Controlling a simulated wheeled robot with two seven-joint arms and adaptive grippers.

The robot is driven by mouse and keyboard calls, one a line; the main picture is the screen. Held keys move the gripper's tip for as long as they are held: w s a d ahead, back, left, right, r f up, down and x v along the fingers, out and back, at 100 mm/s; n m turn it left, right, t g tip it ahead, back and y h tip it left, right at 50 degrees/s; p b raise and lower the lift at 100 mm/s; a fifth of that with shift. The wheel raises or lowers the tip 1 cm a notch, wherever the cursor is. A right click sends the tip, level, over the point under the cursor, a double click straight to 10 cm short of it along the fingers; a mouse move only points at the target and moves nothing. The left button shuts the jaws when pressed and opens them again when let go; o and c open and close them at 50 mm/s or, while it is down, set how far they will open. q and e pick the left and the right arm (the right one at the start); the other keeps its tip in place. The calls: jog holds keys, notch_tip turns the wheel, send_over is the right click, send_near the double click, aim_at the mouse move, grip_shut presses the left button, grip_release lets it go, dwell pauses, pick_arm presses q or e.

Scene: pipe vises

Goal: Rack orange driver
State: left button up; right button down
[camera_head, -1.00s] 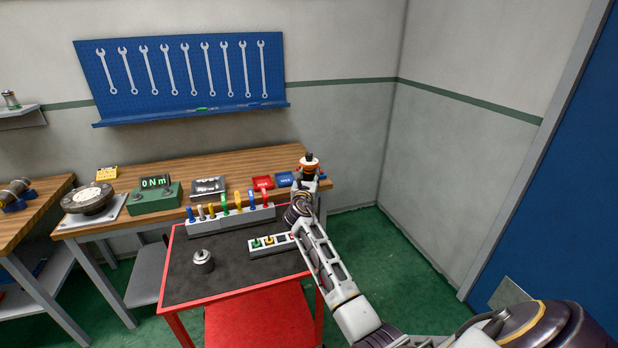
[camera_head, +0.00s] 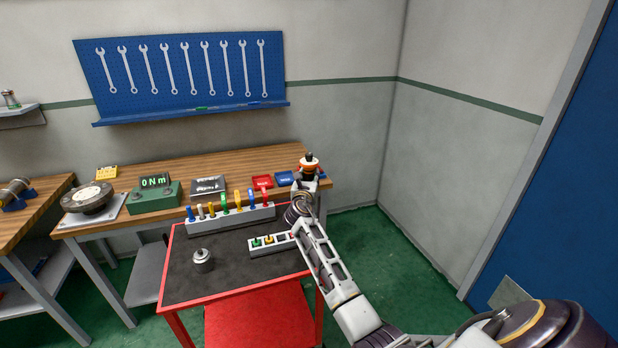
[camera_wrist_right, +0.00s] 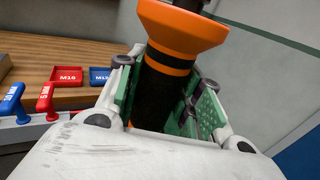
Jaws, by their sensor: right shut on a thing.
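The orange driver, with an orange collar and black grip, shows large in the right wrist view (camera_wrist_right: 172,85). In the head view the driver (camera_head: 309,163) stands roughly upright above the right end of the bench. My right gripper (camera_head: 308,178) is shut on its grip; the green finger pads (camera_wrist_right: 165,100) lie on both sides of it. The grey rack (camera_head: 232,219) at the back of the red cart holds several drivers with coloured handles. The driver's lower end is hidden. My left gripper is not in view.
A smaller tray (camera_head: 270,244) with coloured pieces and a grey metal cylinder (camera_head: 203,260) sit on the cart's dark top. Red (camera_head: 263,182) and blue (camera_head: 284,179) bins and a green torque display (camera_head: 155,195) stand on the wooden bench. The cart's front left is clear.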

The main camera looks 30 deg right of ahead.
jog(key=shift+f+b, duration=1.8)
jog(key=shift+f, duration=1.05)
dwell(5.2)
